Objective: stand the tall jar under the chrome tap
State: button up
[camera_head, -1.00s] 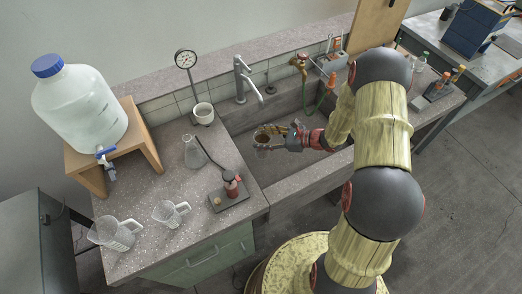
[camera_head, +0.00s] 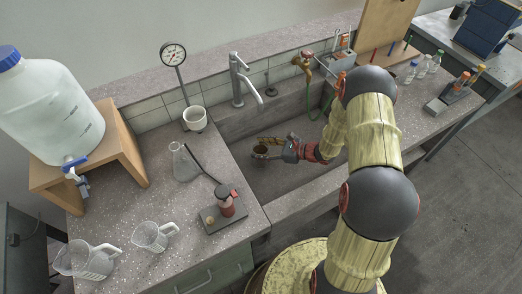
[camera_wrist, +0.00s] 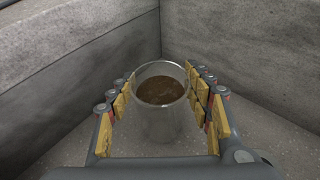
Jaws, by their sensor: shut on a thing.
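The tall jar is a clear glass cylinder with brown contents (camera_wrist: 161,118). In the head view the jar (camera_head: 260,154) is inside the sink basin, small and partly hidden by the fingers. My gripper (camera_head: 268,147) reaches in from the right and is shut on the jar. In the wrist view my gripper's (camera_wrist: 163,104) yellow-padded fingers flank the upright jar on both sides. The chrome tap (camera_head: 237,82) stands on the back ledge, its spout pointing into the basin. The jar is in front of the spout in the head view. I cannot tell whether its base touches the basin floor.
A brass tap (camera_head: 304,63) with a green hose is right of the chrome tap. The sink's front wall (camera_head: 310,196) and left counter border the basin.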

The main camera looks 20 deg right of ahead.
jog(key=shift+f, duration=0.1)
jog(key=o, duration=1.6)
jog(key=shift+o, duration=0.3)
